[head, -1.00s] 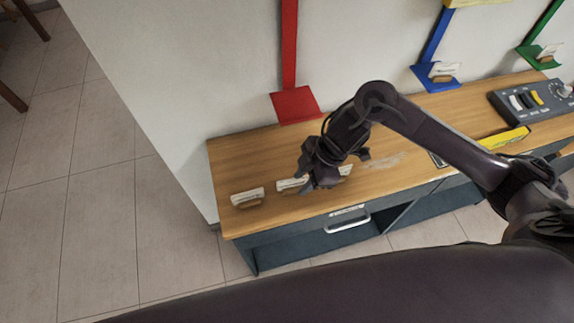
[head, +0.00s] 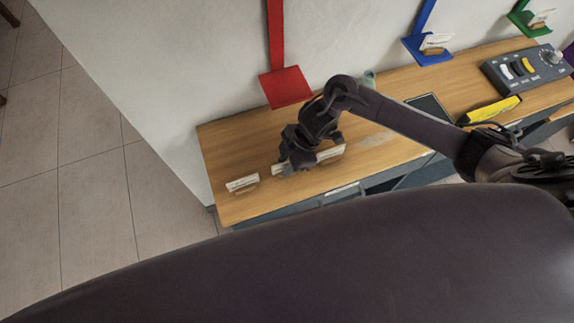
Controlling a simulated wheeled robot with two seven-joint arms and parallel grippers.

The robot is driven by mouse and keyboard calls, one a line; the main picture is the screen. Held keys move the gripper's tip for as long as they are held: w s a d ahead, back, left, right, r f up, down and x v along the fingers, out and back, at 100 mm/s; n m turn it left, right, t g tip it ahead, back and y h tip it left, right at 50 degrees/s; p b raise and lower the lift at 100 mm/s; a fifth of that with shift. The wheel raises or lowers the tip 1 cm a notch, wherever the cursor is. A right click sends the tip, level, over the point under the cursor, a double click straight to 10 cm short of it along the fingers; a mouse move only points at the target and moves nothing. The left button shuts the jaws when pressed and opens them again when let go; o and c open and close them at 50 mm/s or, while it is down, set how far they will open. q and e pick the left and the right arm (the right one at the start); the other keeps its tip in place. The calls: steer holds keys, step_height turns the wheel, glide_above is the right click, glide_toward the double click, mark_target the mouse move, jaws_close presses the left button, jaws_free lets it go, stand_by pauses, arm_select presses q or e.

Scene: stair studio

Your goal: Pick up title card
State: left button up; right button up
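Three pale title cards in small wooden holders stand in a row on the left part of the wooden counter (head: 235,208). The left card (head: 242,183) is clear of the gripper. The middle card (head: 277,169) is partly hidden behind my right gripper (head: 290,166). The right card (head: 331,152) shows just right of the gripper. My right gripper points down at the middle card, and its dark fingers are too small and overlapped to show whether they are open or touching it. My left gripper is out of view.
A red shelf (head: 286,87) on the wall overhangs the counter behind the cards. Blue (head: 427,51) and green (head: 530,25) shelves hold cards further right. A control panel (head: 527,67), yellow object (head: 490,109) and dark flat panel (head: 430,108) lie on the right side.

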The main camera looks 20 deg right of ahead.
mark_target(287, 162)
steer(key=c, duration=0.5)
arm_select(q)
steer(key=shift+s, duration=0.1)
arm_select(e)
jaws_close()
steer(key=shift+r, duration=0.2)
step_height(287, 162, up, 8)
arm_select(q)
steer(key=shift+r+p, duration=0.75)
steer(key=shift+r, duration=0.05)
arm_select(e)
step_height(287, 162, up, 12)
steer(key=shift+f, duration=0.15)
